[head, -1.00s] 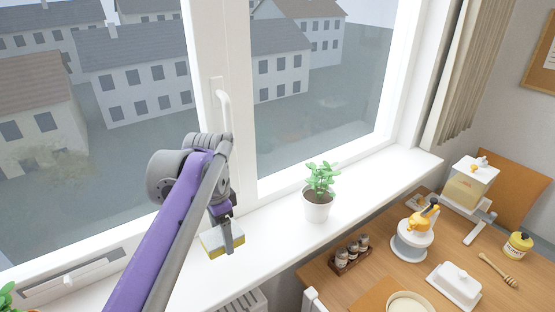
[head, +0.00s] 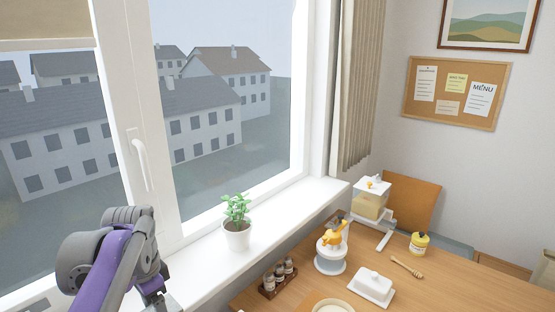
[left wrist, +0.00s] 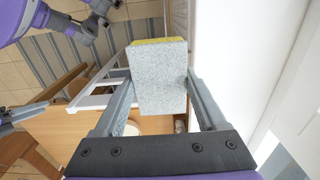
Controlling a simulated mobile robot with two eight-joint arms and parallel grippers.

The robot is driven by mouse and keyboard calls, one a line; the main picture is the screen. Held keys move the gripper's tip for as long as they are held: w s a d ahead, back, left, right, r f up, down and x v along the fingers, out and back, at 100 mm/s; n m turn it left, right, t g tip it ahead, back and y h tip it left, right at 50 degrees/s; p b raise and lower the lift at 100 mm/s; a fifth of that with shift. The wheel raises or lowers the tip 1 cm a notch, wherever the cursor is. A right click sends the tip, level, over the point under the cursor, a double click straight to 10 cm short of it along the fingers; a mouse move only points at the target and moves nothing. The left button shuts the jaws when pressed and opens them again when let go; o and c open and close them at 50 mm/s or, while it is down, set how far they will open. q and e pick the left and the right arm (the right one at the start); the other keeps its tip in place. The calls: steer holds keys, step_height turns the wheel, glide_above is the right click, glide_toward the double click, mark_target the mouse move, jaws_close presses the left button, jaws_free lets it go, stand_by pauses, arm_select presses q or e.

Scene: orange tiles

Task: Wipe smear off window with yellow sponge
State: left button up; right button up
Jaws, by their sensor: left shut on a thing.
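My left gripper (left wrist: 160,88) is shut on the sponge (left wrist: 160,80), which sits between its two fingers. The sponge's pale grey face is toward the wrist camera, and its yellow layer shows along the far edge. In the head view my left gripper is at the bottom left, largely cut off, and the sponge is not visible. The window (head: 235,110) stands behind a white frame with a handle. I cannot clearly make out a smear on the visible glass.
A potted plant (head: 237,236) stands on the white sill (head: 205,270), right of my left arm. The wooden table (head: 440,290) holds a jar rack (head: 278,280), a yellow-topped juicer (head: 331,250), a butter dish (head: 372,287) and a honey jar (head: 419,244).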

arm_select(q)
steer(key=f, duration=0.1)
steer(key=d+f, duration=0.1)
steer(key=f, duration=0.1)
steer(key=shift+s+d+n, duration=0.2)
steer(key=shift+s+n, duration=0.05)
steer(key=shift+n, duration=0.05)
steer(key=w+d+f+n, duration=0.2)
steer(key=f, duration=0.6)
steer(key=w+d+f+n, duration=0.1)
steer(key=w+f+n, duration=0.1)
steer(key=f, duration=0.5)
steer(key=w+d+f+n+p, duration=0.1)
steer(key=w+d+f+n, duration=0.1)
steer(key=f, duration=0.6)
steer(key=shift+w+d+f+n, duration=0.15)
steer(key=shift+d+f+n, duration=0.2)
steer(key=shift+n, duration=0.35)
arm_select(e)
steer(key=shift+w+d+r, duration=0.1)
steer(key=shift+r, duration=0.7)
